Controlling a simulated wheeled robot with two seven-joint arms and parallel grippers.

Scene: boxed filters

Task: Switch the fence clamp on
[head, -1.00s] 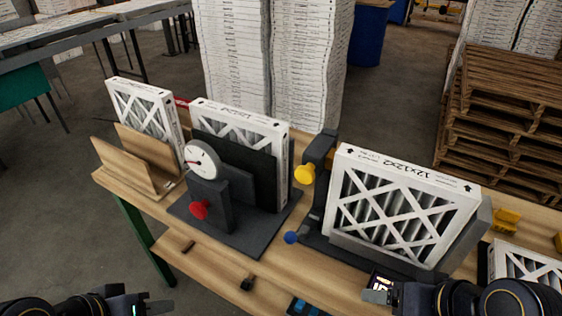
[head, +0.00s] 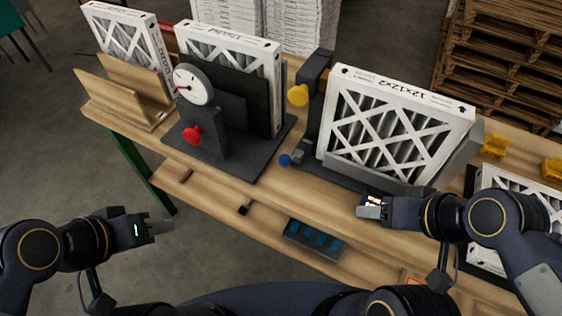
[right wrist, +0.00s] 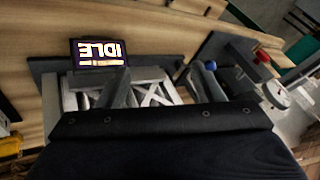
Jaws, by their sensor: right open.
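A dark fixture (head: 352,179) on the bench holds a white-framed filter (head: 395,130) upright. On its left side are a yellow knob (head: 298,95) and a blue ball-ended lever (head: 285,160); the blue ball also shows in the right wrist view (right wrist: 210,65). A small lit display (right wrist: 98,52) reads IDLE, upside down in that view. I cannot tell which part is the clamp switch. My right gripper (head: 368,209) is open and empty in front of the fixture, covering part of the display. My left gripper (head: 160,228) is off the bench's front left; its jaw gap is unclear.
A gauge stand (head: 193,85) with a red knob (head: 193,135) and another filter stands left of the fixture. A wooden rack (head: 125,100) holds a filter farther left. A blue tray (head: 313,238) lies below the bench front. Yellow parts (head: 495,146) are at right.

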